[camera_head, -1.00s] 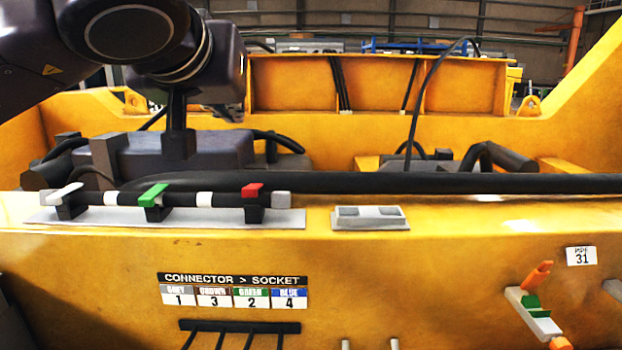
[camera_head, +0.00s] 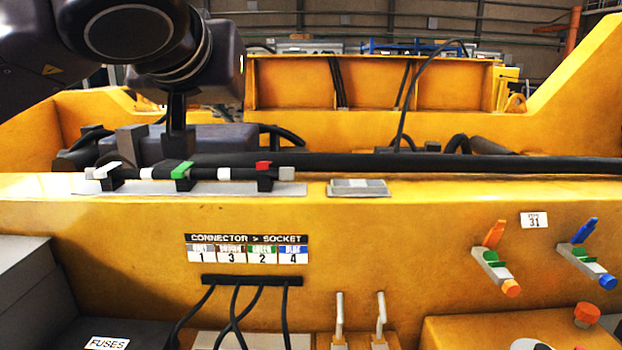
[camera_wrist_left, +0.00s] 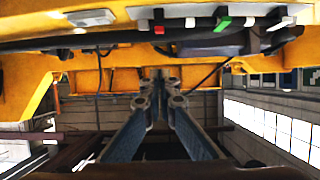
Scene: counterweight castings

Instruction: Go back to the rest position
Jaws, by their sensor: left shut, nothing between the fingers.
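My left gripper (camera_head: 178,140) hangs below the wrist at the upper left of the head view, a dark narrow shape in front of the dark motor block. In the left wrist view its two fingers (camera_wrist_left: 160,85) run together at their tips with nothing between them. It looks shut and empty. The yellow machine frame (camera_head: 370,240) lies in front of and below it; I see no grip on anything. My right gripper is in neither view.
A cable bar with white, green and red clips (camera_head: 220,173) lies along the frame's top ledge. A grey box labelled FUSES (camera_head: 120,330) stands at lower left. Orange and blue levers (camera_head: 493,235) stick out at right. A dark hose (camera_head: 450,163) crosses behind the ledge.

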